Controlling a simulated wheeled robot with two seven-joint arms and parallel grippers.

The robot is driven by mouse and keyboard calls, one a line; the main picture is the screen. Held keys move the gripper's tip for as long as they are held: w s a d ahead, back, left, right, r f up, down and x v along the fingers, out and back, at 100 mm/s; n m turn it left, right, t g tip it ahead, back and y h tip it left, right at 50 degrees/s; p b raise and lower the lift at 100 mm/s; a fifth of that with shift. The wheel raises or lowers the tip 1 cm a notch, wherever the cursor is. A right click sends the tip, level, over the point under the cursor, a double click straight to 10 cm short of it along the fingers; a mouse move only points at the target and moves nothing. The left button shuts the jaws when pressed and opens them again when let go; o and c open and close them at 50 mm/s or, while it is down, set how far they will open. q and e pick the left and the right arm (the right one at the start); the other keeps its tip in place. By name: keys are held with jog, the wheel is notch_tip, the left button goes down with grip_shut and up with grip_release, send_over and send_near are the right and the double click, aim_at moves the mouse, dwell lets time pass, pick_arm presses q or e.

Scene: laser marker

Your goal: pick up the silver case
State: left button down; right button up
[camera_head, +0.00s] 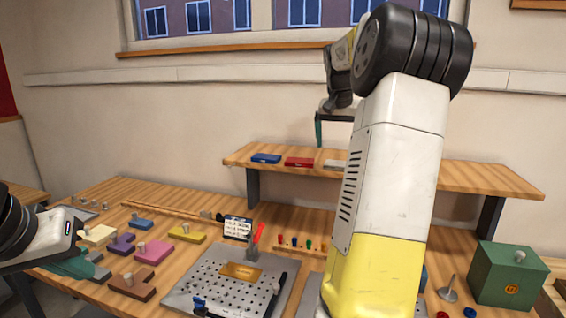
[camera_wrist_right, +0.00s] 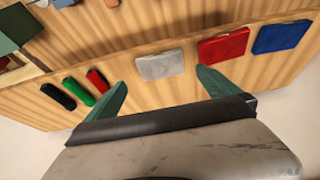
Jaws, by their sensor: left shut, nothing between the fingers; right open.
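The silver case (camera_wrist_right: 160,65) is a flat light-grey box on the raised wooden shelf. In the head view only its left part (camera_head: 335,164) shows; my right arm hides the rest. My right gripper (camera_head: 335,120) is above the shelf, clear of the case. In the right wrist view its teal fingertips (camera_wrist_right: 158,83) are open and empty. The case appears between and beyond them, apart from both. My left gripper (camera_head: 78,266) is shut and empty, low at the left over the table.
The red case (camera_head: 299,162) and blue case (camera_head: 266,158) lie beside the silver one on the shelf (camera_head: 470,180). Black, green and red objects (camera_wrist_right: 78,91) lie on its other side. Below are a perforated plate (camera_head: 190,285), coloured blocks and a green box (camera_head: 507,275).

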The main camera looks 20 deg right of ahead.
aim_at(339, 163)
jog(key=shift+w+d+f, duration=0.2)
jog(key=shift+w+f, duration=0.05)
jog(key=shift+f, duration=0.05)
jog(key=x, duration=0.7)
jog(key=shift+w+d, duration=0.15)
jog(key=c, duration=1.2)
jog(key=shift+c, duration=0.2)
jog(key=shift+r, duration=0.15)
